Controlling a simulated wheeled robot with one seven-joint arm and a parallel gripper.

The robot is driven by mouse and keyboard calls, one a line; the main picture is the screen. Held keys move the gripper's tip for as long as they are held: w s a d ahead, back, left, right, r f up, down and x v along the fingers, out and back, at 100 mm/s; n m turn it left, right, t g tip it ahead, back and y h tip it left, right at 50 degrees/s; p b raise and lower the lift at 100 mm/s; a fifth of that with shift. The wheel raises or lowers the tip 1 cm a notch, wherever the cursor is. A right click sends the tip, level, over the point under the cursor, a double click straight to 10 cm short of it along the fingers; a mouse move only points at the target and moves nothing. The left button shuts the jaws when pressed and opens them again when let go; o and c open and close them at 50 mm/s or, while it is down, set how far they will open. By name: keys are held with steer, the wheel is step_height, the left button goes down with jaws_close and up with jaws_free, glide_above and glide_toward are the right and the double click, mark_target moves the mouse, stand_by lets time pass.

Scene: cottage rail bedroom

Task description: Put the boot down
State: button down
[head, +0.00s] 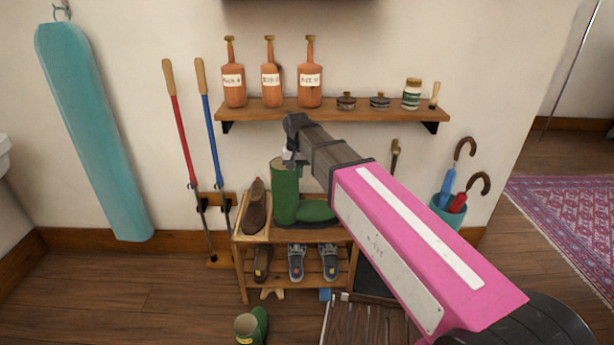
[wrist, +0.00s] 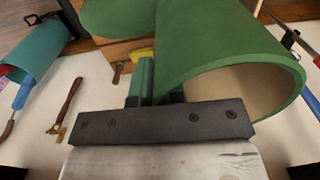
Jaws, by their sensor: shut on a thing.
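A tall green boot (head: 285,197) stands upright at the top of the wooden shoe rack (head: 242,262), its foot pointing right. Its sole is at the top shelf; I cannot tell whether it rests fully on it. My gripper (head: 290,160) is at the boot's upper rim and shut on it. In the wrist view the fingers (wrist: 158,92) pinch the wall of the boot's shaft (wrist: 215,50), beside its open top. A second green boot (head: 252,326) is on the floor in front of the rack.
A brown shoe (head: 254,206) sits left of the held boot, with more shoes (head: 297,262) on the lower shelf. A wall shelf (head: 335,112) with bottles is above. Long-handled tools (head: 210,150) lean at left; an umbrella bin (head: 447,212) stands at right.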

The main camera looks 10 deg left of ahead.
steer(key=w+d+r+m, duration=0.1)
steer(key=w+d+r, duration=0.1)
steer(key=d, duration=1.2)
steer(key=w+d+r+m, duration=0.1)
steer(key=d+r, duration=0.1)
steer(key=d, duration=1.2)
steer(key=w+d+r+m, duration=0.1)
steer(key=w+d+r, duration=0.1)
steer(key=d, duration=1.2)
steer(key=w+f+n, duration=0.4)
steer(key=w+f, duration=0.2)
steer(key=f, duration=0.5)
steer(key=w+f+n, duration=0.5)
steer(key=f, duration=0.7)
steer(key=w+f+n, duration=0.3)
steer(key=f+n, duration=0.4)
steer(key=f, duration=2.5)
steer(key=shift+a+f, duration=0.1)
steer(key=shift+f, duration=0.5)
steer(key=c, duration=1.1)
jaws_free()
